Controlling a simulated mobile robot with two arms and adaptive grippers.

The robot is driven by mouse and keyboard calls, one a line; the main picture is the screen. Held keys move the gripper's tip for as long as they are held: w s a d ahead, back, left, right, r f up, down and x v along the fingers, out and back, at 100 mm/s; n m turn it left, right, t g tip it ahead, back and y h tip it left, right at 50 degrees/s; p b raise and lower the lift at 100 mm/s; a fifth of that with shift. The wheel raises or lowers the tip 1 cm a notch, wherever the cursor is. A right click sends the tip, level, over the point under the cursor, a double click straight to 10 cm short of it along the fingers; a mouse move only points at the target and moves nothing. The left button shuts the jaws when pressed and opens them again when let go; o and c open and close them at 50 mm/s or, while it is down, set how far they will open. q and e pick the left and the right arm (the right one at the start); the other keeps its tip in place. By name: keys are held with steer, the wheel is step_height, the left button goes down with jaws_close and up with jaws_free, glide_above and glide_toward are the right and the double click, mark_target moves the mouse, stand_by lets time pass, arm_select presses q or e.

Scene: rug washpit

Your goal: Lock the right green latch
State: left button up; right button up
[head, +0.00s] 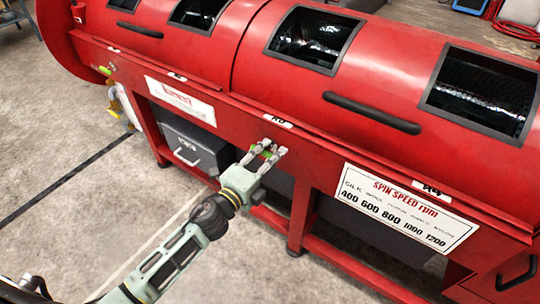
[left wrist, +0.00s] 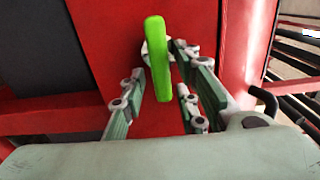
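The right green latch (left wrist: 158,72) is a bright green bar on a round pale pivot on the red frame. In the left wrist view it stands nearly upright, tilted slightly. My left gripper (head: 266,150) is open at the front rail of the red machine, with its fingers on either side of the latch. I cannot tell whether they touch it. In the head view the latch (head: 261,153) is mostly hidden by the fingers. Another green latch (head: 105,70) sits further left on the same rail. My right gripper is not in view.
The red machine (head: 300,90) has dark windows and black handles (head: 371,113). A spin speed sign (head: 404,208) hangs right of the gripper. A dark grey box (head: 193,146) sits under the frame at left. The concrete floor (head: 70,120) in front is mostly clear.

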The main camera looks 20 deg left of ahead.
arm_select(q)
steer(key=shift+r, duration=0.1)
steer(key=v, duration=1.2)
steer(key=shift+a, duration=0.1)
stand_by(0.3)
